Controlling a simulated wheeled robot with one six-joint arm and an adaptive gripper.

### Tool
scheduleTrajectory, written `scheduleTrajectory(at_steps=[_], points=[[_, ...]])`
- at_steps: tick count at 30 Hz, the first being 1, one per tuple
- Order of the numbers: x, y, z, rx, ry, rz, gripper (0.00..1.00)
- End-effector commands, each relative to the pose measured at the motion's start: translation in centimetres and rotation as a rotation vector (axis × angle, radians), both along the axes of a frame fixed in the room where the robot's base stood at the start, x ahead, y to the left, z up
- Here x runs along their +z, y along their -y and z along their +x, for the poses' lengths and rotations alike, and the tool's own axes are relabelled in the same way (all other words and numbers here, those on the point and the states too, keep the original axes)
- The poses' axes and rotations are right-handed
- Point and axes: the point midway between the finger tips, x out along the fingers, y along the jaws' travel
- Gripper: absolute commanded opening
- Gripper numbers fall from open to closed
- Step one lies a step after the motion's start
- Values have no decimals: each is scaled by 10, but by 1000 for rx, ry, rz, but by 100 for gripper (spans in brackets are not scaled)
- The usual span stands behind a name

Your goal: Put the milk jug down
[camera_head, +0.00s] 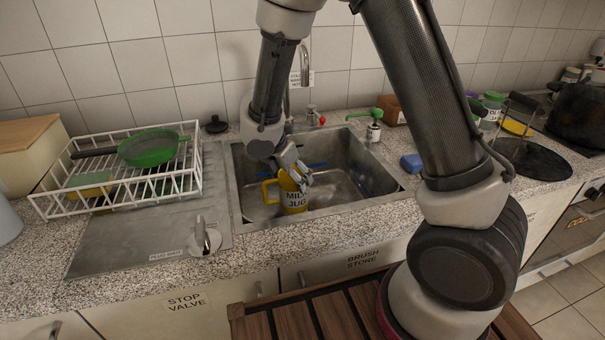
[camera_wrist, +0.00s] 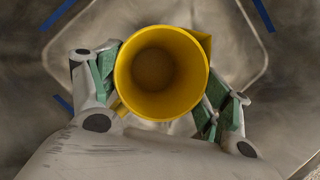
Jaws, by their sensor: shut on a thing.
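The yellow milk jug (camera_head: 293,201), labelled "MILK JUG", is upright at the sink (camera_head: 340,203), with its handle to the left. In the wrist view I look down into the jug (camera_wrist: 158,75), which looks empty inside. My gripper (camera_head: 294,178) is shut on the jug, coming from above; in the wrist view its green-padded fingers press on both sides. The jug is over the sink basin near its front wall. I cannot tell whether its base touches the sink floor.
A white wire rack (camera_head: 125,178) with a green strainer (camera_head: 148,147) stands left of the sink on a metal drainboard. A blue sponge (camera_head: 411,163) and a green-topped soap pump (camera_head: 374,128) are to the right. The tap (camera_head: 303,68) rises behind. The basin's right part is clear.

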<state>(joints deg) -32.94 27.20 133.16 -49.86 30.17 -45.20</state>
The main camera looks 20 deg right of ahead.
Motion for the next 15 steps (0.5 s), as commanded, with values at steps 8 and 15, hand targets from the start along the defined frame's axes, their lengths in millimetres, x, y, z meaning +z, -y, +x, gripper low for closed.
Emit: scheduleTrajectory(at_steps=[8,15], points=[[1,23,13,-4,0,-1,38],[-12,38,23,1,-1,-2,38]])
